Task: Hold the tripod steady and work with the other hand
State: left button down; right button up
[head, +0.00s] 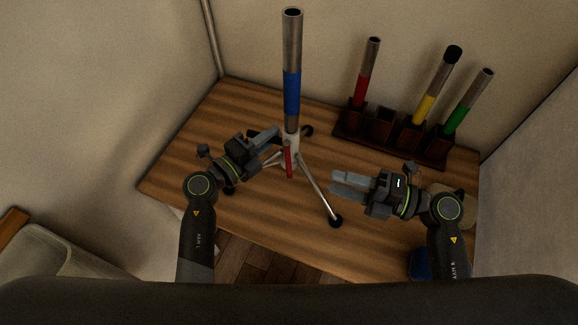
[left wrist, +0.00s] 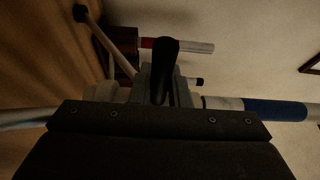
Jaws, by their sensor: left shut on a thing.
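The tripod (head: 319,190) stands upright on the wooden table, its splayed legs ending in black feet. Its vertical tube has a blue band (head: 292,92) and an open top. A small red part (head: 288,162) shows at its hub. My left gripper (head: 277,138) is shut on the tripod just above the hub, from the left. In the left wrist view the blue-banded tube (left wrist: 275,110) runs to the right; a dark piece (left wrist: 165,70) stands at the fingers and partly hides the grip. My right gripper (head: 333,181) is open and empty, right of the tripod, fingers pointing left.
A dark rack (head: 425,155) at the back right holds a red-banded tube (head: 362,88), a yellow-banded tube with a black top (head: 425,108) and a green-banded tube (head: 458,117); one slot is empty. A blue item (head: 420,265) lies near the front right edge. Walls enclose the table.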

aim_at(289, 168)
jog(key=x, duration=1.1)
jog(key=shift+a, duration=0.1)
jog(key=shift+c, duration=0.2)
grip_shut()
